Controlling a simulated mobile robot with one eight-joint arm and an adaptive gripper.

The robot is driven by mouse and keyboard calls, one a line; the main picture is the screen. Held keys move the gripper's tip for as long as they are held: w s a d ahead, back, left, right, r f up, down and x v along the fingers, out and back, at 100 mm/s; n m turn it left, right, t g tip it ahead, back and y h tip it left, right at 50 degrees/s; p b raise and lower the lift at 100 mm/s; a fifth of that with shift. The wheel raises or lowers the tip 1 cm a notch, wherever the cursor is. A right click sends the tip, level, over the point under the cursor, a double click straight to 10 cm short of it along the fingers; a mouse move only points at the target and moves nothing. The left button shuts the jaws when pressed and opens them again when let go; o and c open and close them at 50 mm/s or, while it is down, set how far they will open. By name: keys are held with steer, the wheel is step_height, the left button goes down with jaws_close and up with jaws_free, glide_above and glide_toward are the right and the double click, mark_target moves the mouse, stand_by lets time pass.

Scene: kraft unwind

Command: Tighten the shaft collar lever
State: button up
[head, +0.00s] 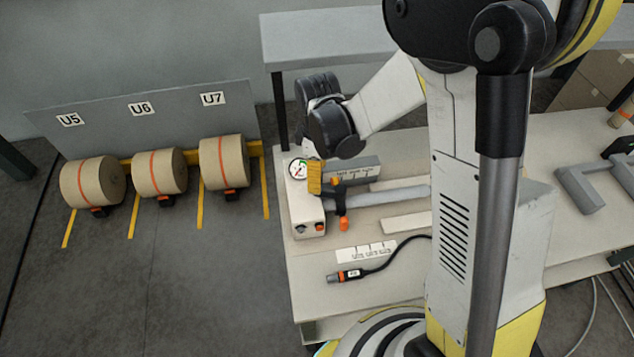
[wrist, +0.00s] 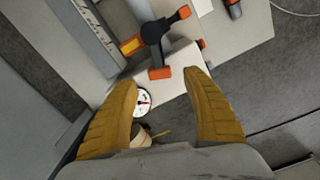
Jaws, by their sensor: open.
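The shaft collar (head: 340,202) is black with orange ends and sits on a grey shaft (head: 395,195) above the bench. Its lever, with an orange tip (head: 343,224), points down toward the bench front in the head view. In the wrist view the black collar (wrist: 154,33) shows beyond the fingertips, with an orange-tipped arm (wrist: 160,73) between their ends. My gripper (head: 315,178) is beside the collar, to its left in the head view. Its two yellow fingers (wrist: 163,78) are spread apart in the wrist view with nothing held. Contact with the lever cannot be told.
A white box with a round gauge (head: 299,169) stands at the bench's left end, close to my gripper. A black cable with an orange-ringed plug (head: 347,275) lies in front. Paper rolls (head: 160,173) stand on the floor at left. The bench front (head: 420,285) has some bare room.

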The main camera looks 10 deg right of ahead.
mark_target(329, 191)
step_height(329, 191, down, 5)
steer(key=shift+f+b, duration=0.1)
steer(key=shift+b, duration=0.2)
steer(key=shift+c, duration=0.2)
jaws_close()
